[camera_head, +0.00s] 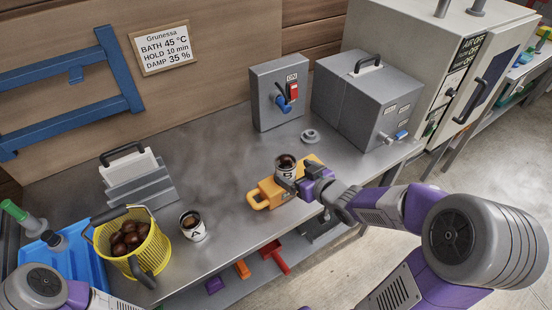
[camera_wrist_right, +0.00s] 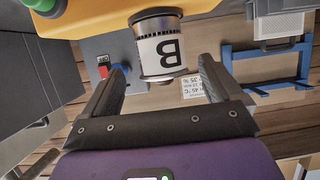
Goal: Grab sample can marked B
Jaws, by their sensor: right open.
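The sample can marked B (camera_wrist_right: 160,50) is a small can with a white label and a black B, upside down in the right wrist view. In the head view the can (camera_head: 286,170) stands at the orange-yellow holder (camera_head: 262,197) near the table's front edge, and its letter is partly covered. My right gripper (camera_head: 304,186) is open beside it. In the right wrist view the open fingers (camera_wrist_right: 164,76) point at the can, which shows in line with the gap between them; contact is not visible. My left arm shows at the lower left, but its gripper does not.
A can marked A (camera_head: 193,226) stands beside a yellow basket (camera_head: 134,230) of chestnuts. A grey switch box (camera_head: 268,97), a metal ring (camera_head: 310,136) and a larger grey box (camera_head: 368,98) stand behind. The middle of the steel table (camera_head: 225,165) is clear.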

